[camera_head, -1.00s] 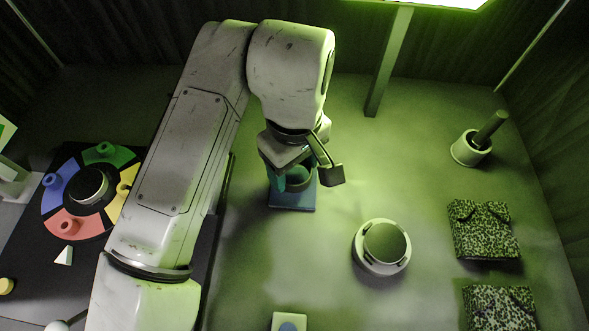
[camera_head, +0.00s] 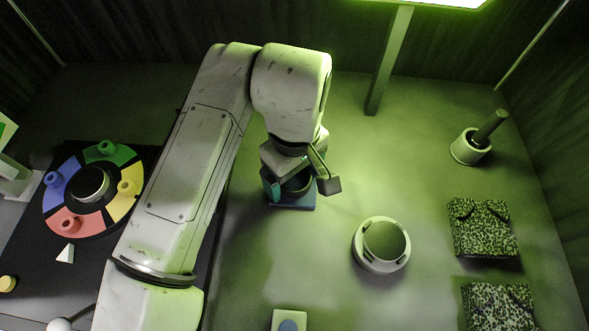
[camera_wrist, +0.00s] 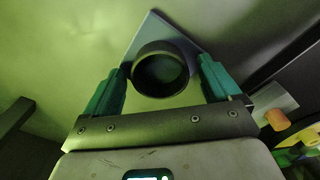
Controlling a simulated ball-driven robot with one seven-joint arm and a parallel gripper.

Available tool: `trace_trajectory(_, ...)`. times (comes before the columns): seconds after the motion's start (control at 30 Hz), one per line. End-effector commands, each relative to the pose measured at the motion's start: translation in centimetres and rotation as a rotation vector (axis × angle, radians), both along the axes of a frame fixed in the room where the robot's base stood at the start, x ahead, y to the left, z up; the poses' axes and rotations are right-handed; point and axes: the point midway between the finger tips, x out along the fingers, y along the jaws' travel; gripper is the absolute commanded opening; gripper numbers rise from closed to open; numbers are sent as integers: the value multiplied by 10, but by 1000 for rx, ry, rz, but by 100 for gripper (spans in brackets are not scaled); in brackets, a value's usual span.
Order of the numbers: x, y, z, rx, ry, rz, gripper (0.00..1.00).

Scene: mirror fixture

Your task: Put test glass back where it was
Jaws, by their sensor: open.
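A dark, round, open-topped cup-like piece (camera_wrist: 160,70), which I take to be the test glass, stands on a blue square plate (camera_wrist: 152,28). In the head view the cup (camera_head: 298,187) is partly hidden by my wrist, and the plate (camera_head: 293,207) shows below it. My gripper (camera_wrist: 162,66) is open, its two teal fingers on either side of the cup in the wrist view. I cannot tell whether either finger touches it. In the head view my gripper (camera_head: 287,188) is low over the plate.
A white round fixture with a disc top (camera_head: 382,245) stands to the right. Beyond it are a cup holding a rod (camera_head: 470,147) and two speckled blocks (camera_head: 484,228). A coloured ring (camera_head: 70,195) lies left of my arm. A post (camera_head: 388,70) stands behind.

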Motion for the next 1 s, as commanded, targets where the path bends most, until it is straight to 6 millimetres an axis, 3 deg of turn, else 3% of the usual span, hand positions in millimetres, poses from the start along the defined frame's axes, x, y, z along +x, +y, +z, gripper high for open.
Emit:
trace_trajectory(0.27,1,0,12,1,-3,0,90)
trace_trajectory(0.7,1,0,97,2,-2,-1,90)
trace_trajectory(1.0,0,0,123,1,0,0,90)
